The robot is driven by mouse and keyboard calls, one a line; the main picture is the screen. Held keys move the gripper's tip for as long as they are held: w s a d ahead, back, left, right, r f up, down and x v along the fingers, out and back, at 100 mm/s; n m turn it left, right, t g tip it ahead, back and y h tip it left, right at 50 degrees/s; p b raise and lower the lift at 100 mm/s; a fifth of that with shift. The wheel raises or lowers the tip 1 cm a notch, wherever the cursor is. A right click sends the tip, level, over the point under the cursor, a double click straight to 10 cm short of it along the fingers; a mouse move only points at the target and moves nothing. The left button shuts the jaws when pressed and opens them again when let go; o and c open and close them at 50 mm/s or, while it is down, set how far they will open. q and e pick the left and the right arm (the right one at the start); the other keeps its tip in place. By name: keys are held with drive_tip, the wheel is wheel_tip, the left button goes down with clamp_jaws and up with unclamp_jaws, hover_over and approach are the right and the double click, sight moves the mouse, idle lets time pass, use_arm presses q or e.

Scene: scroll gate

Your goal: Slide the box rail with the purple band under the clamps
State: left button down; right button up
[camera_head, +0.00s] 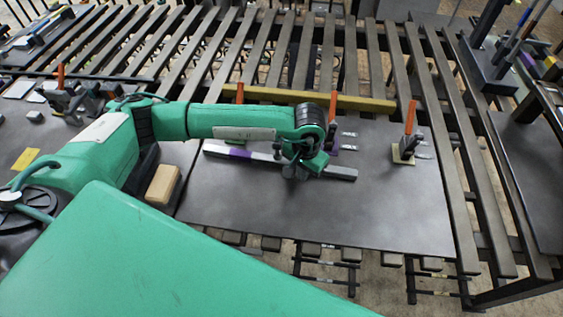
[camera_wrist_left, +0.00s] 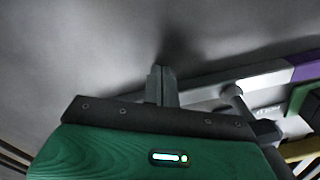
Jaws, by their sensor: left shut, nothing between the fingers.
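The box rail (camera_head: 262,156) is a long thin bar with light and dark grey stretches and a purple band (camera_head: 238,152) near its left end. It lies on the dark plate, slightly slanted, in front of the clamps. It also shows in the left wrist view (camera_wrist_left: 262,80), with the purple part at the right edge. My left gripper (camera_head: 295,175) is low over the rail's middle, shut and empty. Its fingertips (camera_wrist_left: 161,70) are together beside the rail; I cannot tell whether they touch it. Orange-handled clamps stand at the right (camera_head: 405,148), middle (camera_head: 333,108) and left (camera_head: 240,93). My right gripper is out of view.
A yellow bar (camera_head: 360,104) runs along the back of the dark plate (camera_head: 390,205). My left arm covers part of the left and middle clamps. A wooden block (camera_head: 163,185) sits at the plate's left edge.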

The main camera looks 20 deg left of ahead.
use_arm(q)
drive_tip(key=shift+w+a+b, duration=0.15)
drive_tip(key=shift+w+b, duration=0.2)
drive_tip(key=shift+w, duration=0.15)
drive_tip(key=shift+w+a+b, duration=0.15)
drive_tip(key=shift+w+b, duration=0.2)
drive_tip(key=shift+w, duration=0.15)
drive_tip(key=shift+s, duration=0.1)
drive_tip(key=shift+s+d, duration=0.2)
drive_tip(key=shift+s, duration=0.35)
drive_tip(key=shift+s+d, duration=0.15)
drive_tip(key=shift+s, duration=0.4)
drive_tip(key=shift+r, duration=0.1)
wheel_tip(320, 180, up, 8)
drive_tip(key=p, duration=0.1)
drive_tip(key=shift+p, duration=0.4)
idle(0.4)
